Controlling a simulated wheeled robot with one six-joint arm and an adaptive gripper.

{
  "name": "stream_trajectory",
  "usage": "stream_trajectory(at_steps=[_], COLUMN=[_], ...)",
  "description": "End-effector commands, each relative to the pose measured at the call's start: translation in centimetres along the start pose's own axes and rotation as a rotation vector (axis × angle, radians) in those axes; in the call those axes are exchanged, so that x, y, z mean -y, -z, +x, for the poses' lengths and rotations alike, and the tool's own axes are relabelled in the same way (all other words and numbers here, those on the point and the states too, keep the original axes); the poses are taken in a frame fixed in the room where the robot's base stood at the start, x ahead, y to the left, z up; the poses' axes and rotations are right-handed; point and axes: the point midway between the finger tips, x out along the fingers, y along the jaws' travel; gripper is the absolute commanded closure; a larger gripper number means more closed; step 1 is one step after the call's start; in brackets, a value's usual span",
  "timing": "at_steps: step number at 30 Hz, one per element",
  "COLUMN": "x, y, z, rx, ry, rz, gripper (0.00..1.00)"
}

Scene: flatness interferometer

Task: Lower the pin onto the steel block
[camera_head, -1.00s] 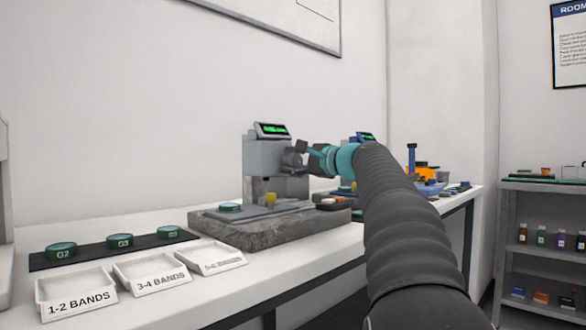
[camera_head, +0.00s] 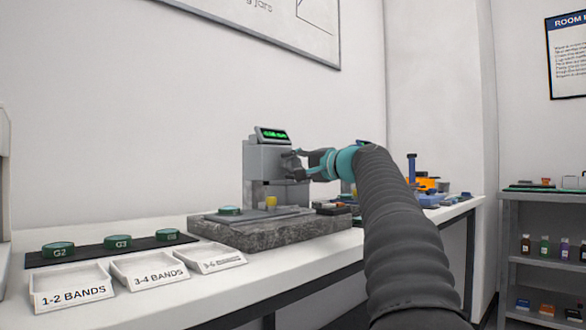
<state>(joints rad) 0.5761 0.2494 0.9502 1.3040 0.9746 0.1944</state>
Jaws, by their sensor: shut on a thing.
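The grey gauge (camera_head: 264,160) with a green-lit display (camera_head: 271,135) stands on a stone slab. My gripper (camera_head: 297,165) is at the right side of its housing, shut on what looks like a small dark knob there; the fingers largely hide it. I cannot clearly make out the pin under the housing. A small yellow piece (camera_head: 271,202) stands below the housing, on a flat grey plate (camera_head: 262,215). I cannot tell which piece is the steel block.
A green-rimmed disc (camera_head: 229,210) sits at the plate's left end. The granite slab (camera_head: 250,238) fills the bench middle. White trays (camera_head: 72,290) and a dark strip (camera_head: 90,251) with green discs lie left. Blue and orange items (camera_head: 425,185) stand behind my arm.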

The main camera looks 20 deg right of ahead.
Motion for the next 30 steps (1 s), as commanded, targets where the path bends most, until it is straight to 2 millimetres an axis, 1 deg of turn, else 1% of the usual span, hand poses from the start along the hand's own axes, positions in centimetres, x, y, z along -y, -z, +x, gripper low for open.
stream_trajectory(at_steps=[11,12,14,15,25,28,30], x=[0.0,0.0,0.0,0.0,0.0,0.1,0.0], y=[0.0,0.0,0.0,0.0,0.0,0.0,0.1], z=[0.0,0.0,0.0,0.0,-0.2,-1.1,-2.1], rx=[0.001,0.001,0.001,0.001,0.000,-0.001,-0.003], ry=[-0.001,-0.001,-0.001,-0.001,-0.001,-0.001,-0.002], rz=[-0.003,-0.003,-0.003,-0.003,-0.003,-0.004,-0.003], gripper=[0.92,0.50,0.35,0.33,0.33,0.33,0.33])
